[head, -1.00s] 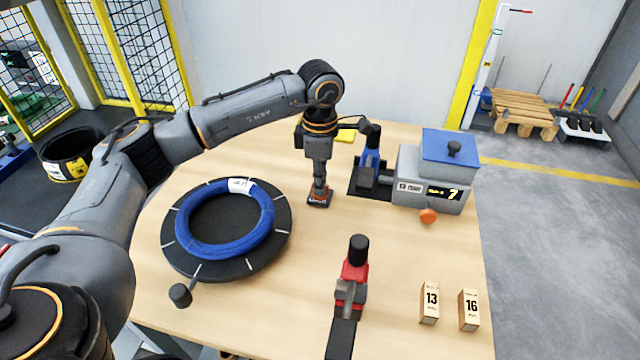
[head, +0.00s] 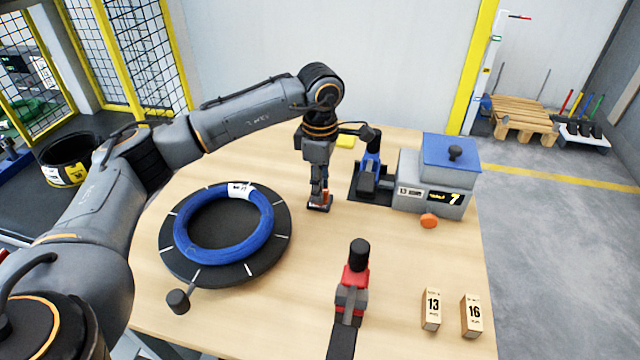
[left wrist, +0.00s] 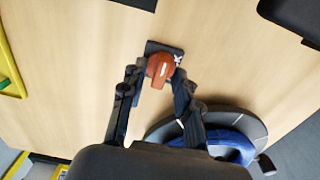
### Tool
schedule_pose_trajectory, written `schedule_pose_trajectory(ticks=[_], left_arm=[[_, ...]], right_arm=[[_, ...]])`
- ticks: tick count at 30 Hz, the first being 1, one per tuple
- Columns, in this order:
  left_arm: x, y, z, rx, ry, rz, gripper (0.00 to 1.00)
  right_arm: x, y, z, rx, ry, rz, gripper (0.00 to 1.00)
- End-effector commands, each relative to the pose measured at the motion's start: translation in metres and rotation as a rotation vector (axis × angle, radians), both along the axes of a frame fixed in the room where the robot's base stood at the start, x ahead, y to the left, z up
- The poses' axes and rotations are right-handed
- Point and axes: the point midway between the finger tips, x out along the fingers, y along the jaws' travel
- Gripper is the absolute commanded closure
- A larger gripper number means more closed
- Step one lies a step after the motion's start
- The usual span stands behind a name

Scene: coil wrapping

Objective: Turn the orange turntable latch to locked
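The orange latch (left wrist: 160,68) is a small knob with a pale line on its grip, on a dark plate (left wrist: 178,52) on the table. In the head view the latch (head: 325,197) shows partly, beside my left fingers. My left gripper (left wrist: 160,76) points down over it, with one finger on each side of the knob. The fingers look spread, with small gaps to the grip; firm contact is not visible. The black turntable (head: 265,262) carries a blue coil (head: 265,222) and lies left of the latch. My right gripper is not in view.
A grey machine with a blue lid (head: 450,150) and an orange knob (head: 429,220) stands at the back right. A red and black device (head: 354,280) stands at the front. Blocks 13 (head: 431,310) and 16 (head: 471,316) are front right.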

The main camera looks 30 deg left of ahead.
Motion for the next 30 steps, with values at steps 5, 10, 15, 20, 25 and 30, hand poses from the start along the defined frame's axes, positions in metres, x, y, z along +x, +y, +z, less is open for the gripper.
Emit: schedule_pose_trajectory(ticks=[5,10,15,20,25,30], left_arm=[[0.0,0.0,-0.001,0.0,0.002,0.001,0.63],[0.0,0.0,0.002,0.001,0.001,0.001,0.63],[0.0,0.0,0.025,-0.001,-0.002,0.001,0.63],[0.0,0.0,0.06,-0.001,-0.002,0.0,0.63],[0.0,0.0,0.094,-0.001,-0.001,0.0,0.63],[0.0,0.0,0.114,0.0,0.0,0.001,0.63]], right_arm=[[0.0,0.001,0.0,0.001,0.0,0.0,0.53],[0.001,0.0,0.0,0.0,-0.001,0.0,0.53],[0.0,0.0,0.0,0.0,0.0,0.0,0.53],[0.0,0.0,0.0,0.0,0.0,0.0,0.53],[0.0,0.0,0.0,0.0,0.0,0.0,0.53],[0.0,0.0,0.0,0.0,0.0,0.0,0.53]])
